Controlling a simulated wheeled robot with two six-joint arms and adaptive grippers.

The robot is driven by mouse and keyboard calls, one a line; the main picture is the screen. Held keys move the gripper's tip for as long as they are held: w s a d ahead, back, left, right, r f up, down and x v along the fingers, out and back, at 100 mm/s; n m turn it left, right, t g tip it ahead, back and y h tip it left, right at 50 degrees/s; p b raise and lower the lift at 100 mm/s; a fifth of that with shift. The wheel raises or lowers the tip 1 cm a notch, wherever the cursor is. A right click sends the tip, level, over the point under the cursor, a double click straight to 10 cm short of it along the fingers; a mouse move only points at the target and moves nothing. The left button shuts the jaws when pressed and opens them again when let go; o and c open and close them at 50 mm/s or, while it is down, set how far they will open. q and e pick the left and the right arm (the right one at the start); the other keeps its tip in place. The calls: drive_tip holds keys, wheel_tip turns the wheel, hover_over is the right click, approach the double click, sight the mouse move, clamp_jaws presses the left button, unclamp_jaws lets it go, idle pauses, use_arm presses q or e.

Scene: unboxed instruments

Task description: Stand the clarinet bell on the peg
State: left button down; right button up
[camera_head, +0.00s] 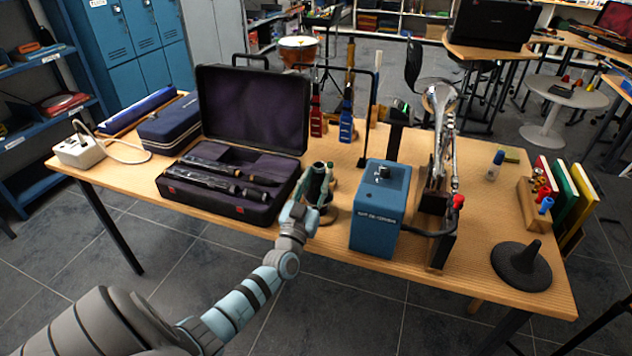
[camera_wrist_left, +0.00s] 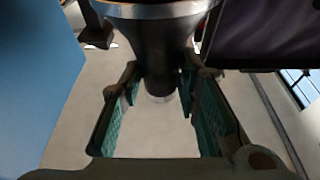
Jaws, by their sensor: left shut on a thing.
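The clarinet bell is dark and flared, with a pale metal ring. It fills the upper middle of the left wrist view (camera_wrist_left: 160,40), between the fingers. My left gripper (camera_head: 318,182) is shut on it; the teal fingers flank its narrower part (camera_wrist_left: 160,115). I cannot tell whether this rim touches the table. The peg (camera_head: 521,265) is a black cone on a round base, standing bare at the table's right front. My right gripper is not in view.
The blue box (camera_head: 379,215) and an upright stand with a silver instrument (camera_head: 438,170) stand between gripper and peg. The open case (camera_head: 225,198) lies left. A wooden rack (camera_head: 527,203) and coloured books (camera_head: 570,190) are behind the peg. Clear tabletop lies left of the peg.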

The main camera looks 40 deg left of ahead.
use_arm(q)
drive_tip(key=shift+f+b, duration=0.45)
drive_tip(key=shift+f, duration=0.05)
idle(0.6)
drive_tip(key=c, duration=1.1)
unclamp_jaws()
drive_tip(key=shift+s+f, duration=0.1)
drive_tip(key=shift+s, duration=0.05)
drive_tip(key=shift+c, duration=0.3)
drive_tip(key=p+v, duration=0.1)
drive_tip(key=v, duration=0.3)
drive_tip(key=shift+p, duration=0.35)
drive_tip(key=shift+v, duration=0.9)
drive_tip(key=shift+d, duration=0.15)
